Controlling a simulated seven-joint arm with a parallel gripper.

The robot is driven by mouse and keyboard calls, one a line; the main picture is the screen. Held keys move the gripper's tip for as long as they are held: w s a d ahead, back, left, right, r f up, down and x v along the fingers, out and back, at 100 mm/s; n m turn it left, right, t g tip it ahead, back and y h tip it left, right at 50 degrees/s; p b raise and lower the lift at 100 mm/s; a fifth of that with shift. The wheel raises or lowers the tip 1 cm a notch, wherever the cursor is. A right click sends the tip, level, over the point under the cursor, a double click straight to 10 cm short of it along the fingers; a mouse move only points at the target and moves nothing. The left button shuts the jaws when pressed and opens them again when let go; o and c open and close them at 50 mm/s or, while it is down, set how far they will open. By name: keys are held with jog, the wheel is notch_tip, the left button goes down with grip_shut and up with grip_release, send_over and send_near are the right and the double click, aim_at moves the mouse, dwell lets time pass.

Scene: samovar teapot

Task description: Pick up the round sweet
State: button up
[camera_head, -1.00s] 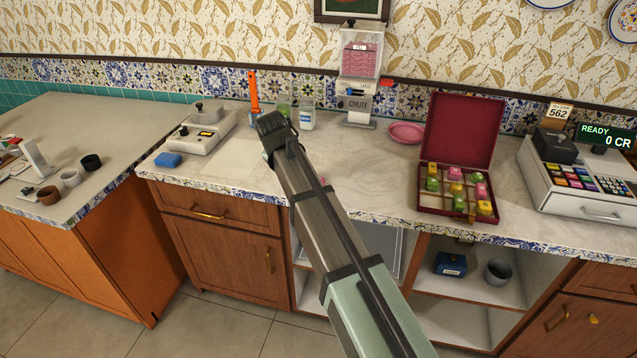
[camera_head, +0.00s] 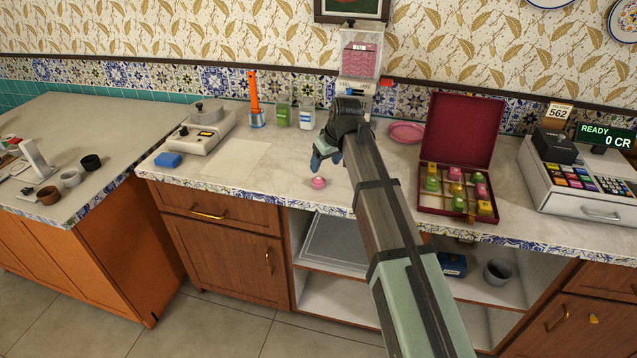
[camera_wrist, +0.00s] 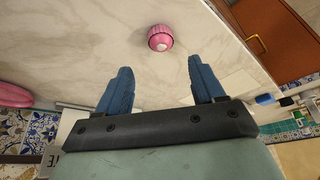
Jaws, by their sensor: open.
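The round sweet (camera_head: 318,182) is small and pink and lies on the marble counter near its front edge. In the wrist view the round sweet (camera_wrist: 160,38) shows ridged pink sides and a pale spot, a little beyond the fingertips and roughly between their lines. My gripper (camera_head: 322,160) has blue fingers and is above the counter, just behind the sweet in the head view. In the wrist view the two fingers of my gripper (camera_wrist: 161,78) are apart with nothing between them. The sweet is not touched.
An open red box (camera_head: 430,201) with several coloured sweets stands to the right. A pink plate (camera_head: 406,133) lies behind. The chute dispenser (camera_head: 361,60) is partly hidden by my arm. Counter around the sweet is clear.

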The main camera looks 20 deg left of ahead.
aim_at(319, 179)
jog(key=shift+x, duration=4.35)
jog(key=shift+s, duration=0.15)
jog(key=c, duration=1.1)
